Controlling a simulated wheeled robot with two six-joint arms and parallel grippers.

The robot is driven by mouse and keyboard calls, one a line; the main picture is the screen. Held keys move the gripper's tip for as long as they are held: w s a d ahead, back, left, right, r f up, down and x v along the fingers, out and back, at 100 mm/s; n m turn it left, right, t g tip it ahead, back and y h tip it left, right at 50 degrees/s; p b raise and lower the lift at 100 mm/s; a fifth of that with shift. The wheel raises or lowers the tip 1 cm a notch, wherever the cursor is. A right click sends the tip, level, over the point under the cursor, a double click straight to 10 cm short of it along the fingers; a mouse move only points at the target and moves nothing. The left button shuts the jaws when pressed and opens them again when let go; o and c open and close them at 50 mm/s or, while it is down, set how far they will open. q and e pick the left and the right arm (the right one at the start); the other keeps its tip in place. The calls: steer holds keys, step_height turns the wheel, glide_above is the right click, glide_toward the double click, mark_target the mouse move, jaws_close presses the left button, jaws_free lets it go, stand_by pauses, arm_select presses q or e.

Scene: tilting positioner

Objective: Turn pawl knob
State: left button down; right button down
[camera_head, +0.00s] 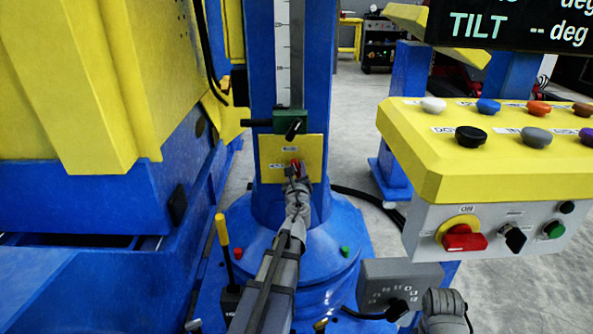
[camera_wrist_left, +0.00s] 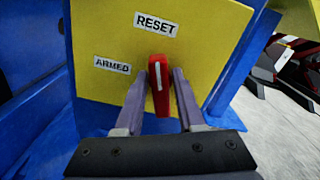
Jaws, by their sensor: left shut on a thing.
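The pawl knob is a red knob (camera_wrist_left: 160,86) with a white line, on a yellow plate (camera_wrist_left: 105,30) with the labels RESET above and ARMED at the left. Its white line points nearly straight up, toward RESET. In the head view the knob (camera_head: 295,163) is a small red spot on the plate (camera_head: 272,146) low on the blue column. My left gripper (camera_wrist_left: 164,78) is shut on the knob, one finger on each side; it also shows in the head view (camera_head: 293,172). Of my right arm only a grey link shows at the bottom right, its fingers out of sight.
A green clamp with a black lever (camera_head: 288,124) sits just above the plate by a scale. A yellow-topped control console (camera_head: 470,175) stands at the right. A yellow-handled lever (camera_head: 223,235) rises left of my left arm. Large blue and yellow machinery fills the left side.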

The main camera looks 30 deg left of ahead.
arm_select(q)
steer(key=n, duration=0.6)
steer(key=shift+s+a+f+n, duration=0.1)
steer(key=shift+a+f+n, duration=0.1)
steer(key=shift+n, duration=0.2)
steer(key=n, duration=0.3)
steer(key=shift+f+b, duration=0.1)
steer(key=shift+b, duration=0.2)
steer(key=shift+f+n, duration=0.1)
steer(key=shift+n, duration=1.9)
steer(key=shift+s, duration=0.1)
steer(key=c, duration=0.7)
jaws_free()
steer(key=shift+v, duration=3.85)
